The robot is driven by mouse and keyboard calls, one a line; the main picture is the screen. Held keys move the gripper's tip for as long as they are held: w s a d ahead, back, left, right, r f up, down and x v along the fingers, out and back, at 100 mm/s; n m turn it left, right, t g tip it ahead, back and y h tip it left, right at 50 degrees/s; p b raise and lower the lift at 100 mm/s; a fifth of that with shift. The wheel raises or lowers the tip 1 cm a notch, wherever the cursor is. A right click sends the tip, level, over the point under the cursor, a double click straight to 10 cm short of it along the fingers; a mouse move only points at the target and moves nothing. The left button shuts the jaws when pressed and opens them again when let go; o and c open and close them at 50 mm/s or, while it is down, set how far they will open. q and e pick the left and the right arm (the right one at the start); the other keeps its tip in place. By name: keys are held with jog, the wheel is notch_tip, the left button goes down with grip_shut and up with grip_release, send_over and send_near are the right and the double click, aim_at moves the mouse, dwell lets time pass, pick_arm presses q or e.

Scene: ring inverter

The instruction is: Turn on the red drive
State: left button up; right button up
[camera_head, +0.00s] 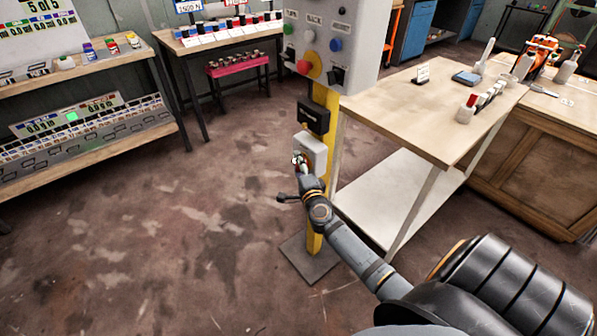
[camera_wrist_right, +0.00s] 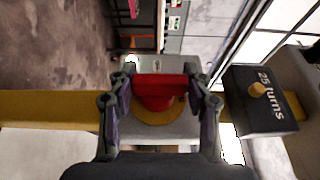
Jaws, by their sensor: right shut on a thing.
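A red switch knob (camera_wrist_right: 160,92) sits on a yellow disc (camera_wrist_right: 172,112) in the right wrist view. The disc is on a small grey box (camera_head: 316,152), fixed low on the yellow post (camera_head: 322,185) in the head view. My right gripper (camera_head: 299,163) reaches this box from the lower right. In the right wrist view its two fingers stand on either side of the red knob, shut on it. In the head view the gripper mostly hides the knob. My left gripper is not in view.
A black box (camera_wrist_right: 262,98) marked "25 turns" is mounted just above the grey box. A grey control panel (camera_head: 357,30) with coloured buttons tops the post. A wooden table (camera_head: 400,115) stands close on the right. Shelves (camera_head: 75,77) stand at the left; the floor between is clear.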

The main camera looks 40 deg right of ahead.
jog(key=o, duration=1.2)
jog(key=shift+c, duration=0.2)
jog(key=v, duration=1.2)
